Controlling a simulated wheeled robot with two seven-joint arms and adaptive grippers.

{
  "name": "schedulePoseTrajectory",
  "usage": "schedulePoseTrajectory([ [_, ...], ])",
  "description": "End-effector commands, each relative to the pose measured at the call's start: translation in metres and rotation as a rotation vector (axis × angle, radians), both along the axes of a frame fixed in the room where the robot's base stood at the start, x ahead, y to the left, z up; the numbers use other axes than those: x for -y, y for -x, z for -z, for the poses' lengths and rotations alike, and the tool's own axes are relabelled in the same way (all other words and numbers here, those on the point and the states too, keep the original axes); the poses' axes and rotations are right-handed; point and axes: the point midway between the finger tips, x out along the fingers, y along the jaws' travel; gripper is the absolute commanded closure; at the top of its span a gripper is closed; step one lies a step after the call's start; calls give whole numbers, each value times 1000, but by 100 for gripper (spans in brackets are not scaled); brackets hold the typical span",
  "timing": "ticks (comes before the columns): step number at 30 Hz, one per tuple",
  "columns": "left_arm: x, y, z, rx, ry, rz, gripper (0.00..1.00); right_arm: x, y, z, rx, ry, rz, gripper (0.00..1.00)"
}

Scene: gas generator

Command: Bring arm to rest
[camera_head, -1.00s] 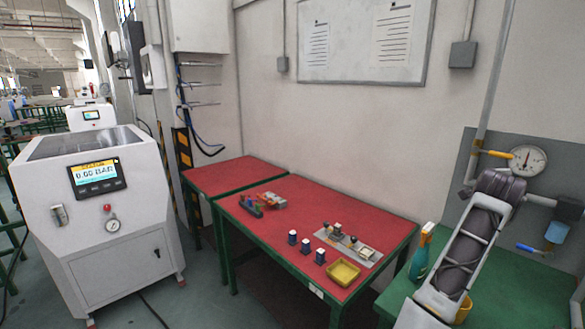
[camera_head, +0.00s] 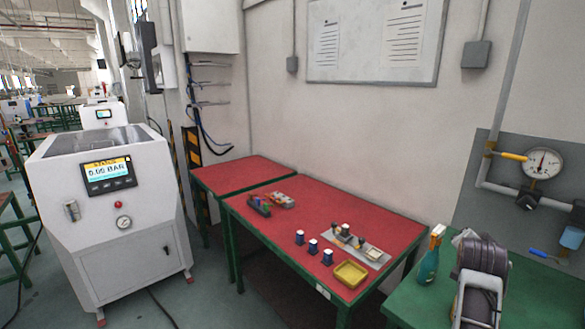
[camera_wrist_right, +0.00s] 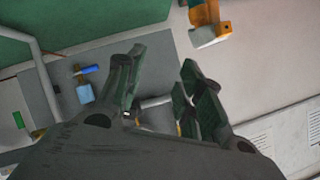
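My right arm (camera_head: 482,275) comes up at the lower right of the head view, in front of the green table; its gripper cannot be made out there. In the right wrist view my right gripper (camera_wrist_right: 163,88) has its two dark fingers spread apart, with nothing held between them. Behind the fingers are the wall, part of a grey panel and a pipe. My left arm and left gripper are in neither view.
A green table (camera_head: 415,302) with a spray bottle (camera_head: 430,262) stands beside my right arm. A gauge (camera_head: 542,164) and valves are on the wall panel. The red table (camera_head: 290,215) holds small parts and a yellow tray (camera_head: 350,274). A white machine (camera_head: 125,240) stands at left.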

Motion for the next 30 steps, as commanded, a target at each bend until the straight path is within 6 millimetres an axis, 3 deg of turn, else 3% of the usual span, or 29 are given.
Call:
schedulePoseTrajectory([
  [17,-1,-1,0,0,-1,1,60,-83,53,108,-353,148,-335,63],
  [30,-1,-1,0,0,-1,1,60,-153,121,185,-608,220,-641,63],
])
